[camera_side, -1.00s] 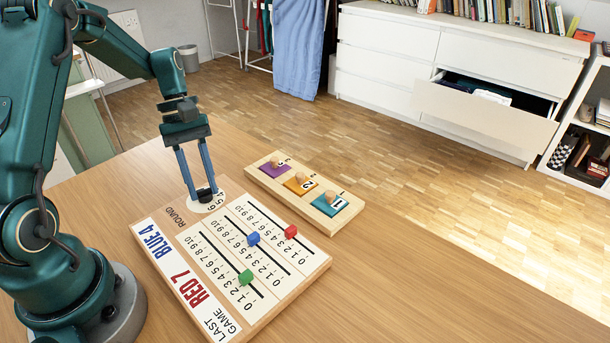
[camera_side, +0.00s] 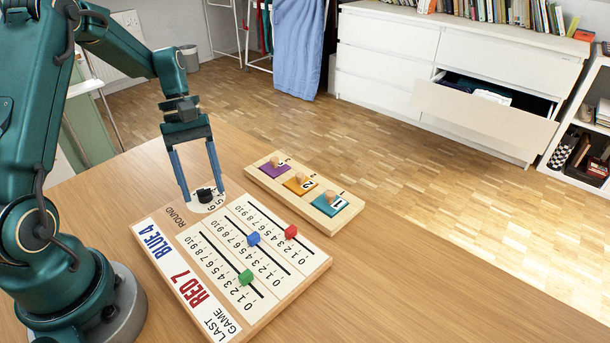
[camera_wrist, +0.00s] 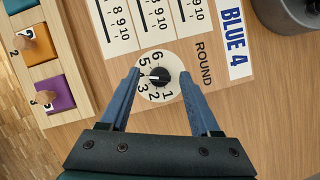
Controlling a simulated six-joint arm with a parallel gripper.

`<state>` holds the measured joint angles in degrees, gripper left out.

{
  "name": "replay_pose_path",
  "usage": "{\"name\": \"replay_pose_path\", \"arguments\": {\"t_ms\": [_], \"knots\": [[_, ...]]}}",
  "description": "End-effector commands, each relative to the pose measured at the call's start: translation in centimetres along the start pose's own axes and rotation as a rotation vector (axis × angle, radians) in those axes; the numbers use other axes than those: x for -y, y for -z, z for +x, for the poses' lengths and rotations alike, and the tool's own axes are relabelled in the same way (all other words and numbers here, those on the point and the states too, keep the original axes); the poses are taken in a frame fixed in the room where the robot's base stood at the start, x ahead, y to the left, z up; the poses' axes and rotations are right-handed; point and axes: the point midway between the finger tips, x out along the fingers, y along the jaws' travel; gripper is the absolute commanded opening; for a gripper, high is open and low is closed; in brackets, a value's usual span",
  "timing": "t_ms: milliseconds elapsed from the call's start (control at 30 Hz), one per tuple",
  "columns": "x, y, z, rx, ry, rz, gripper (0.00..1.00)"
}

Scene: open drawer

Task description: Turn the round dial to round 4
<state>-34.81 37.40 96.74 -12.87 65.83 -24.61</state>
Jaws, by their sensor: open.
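The round dial is a white disc (camera_wrist: 150,92) with numbers around a black knob (camera_wrist: 160,77), beside the word ROUND on the scoreboard (camera_side: 262,318). In the wrist view, a pale mark on the knob points left, between the 5 and the 3. I cannot clearly read the number there. The knob also shows in the side view (camera_side: 205,195). My gripper (camera_wrist: 158,74) is open, with one blue finger on each side of the knob and visible gaps between them. In the side view, my gripper (camera_side: 202,193) reaches down from above, its tips low around the knob.
The scoreboard carries a green slider (camera_side: 245,277), a blue slider (camera_side: 253,239) and a red slider (camera_side: 291,231). A wooden tray (camera_side: 321,226) with purple, orange and teal knobbed pieces lies behind it. A drawer (camera_side: 485,118) stands open in the white dresser across the room.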

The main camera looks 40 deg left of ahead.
Motion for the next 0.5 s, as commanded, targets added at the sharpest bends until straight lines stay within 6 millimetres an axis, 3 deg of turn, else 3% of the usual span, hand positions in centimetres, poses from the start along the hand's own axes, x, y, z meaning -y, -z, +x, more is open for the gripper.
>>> {"name": "replay_pose_path", "arguments": {"t_ms": [500], "knots": [[0.0, 0.1, -5.0, -0.002, -0.001, -0.001, 0.63]]}}
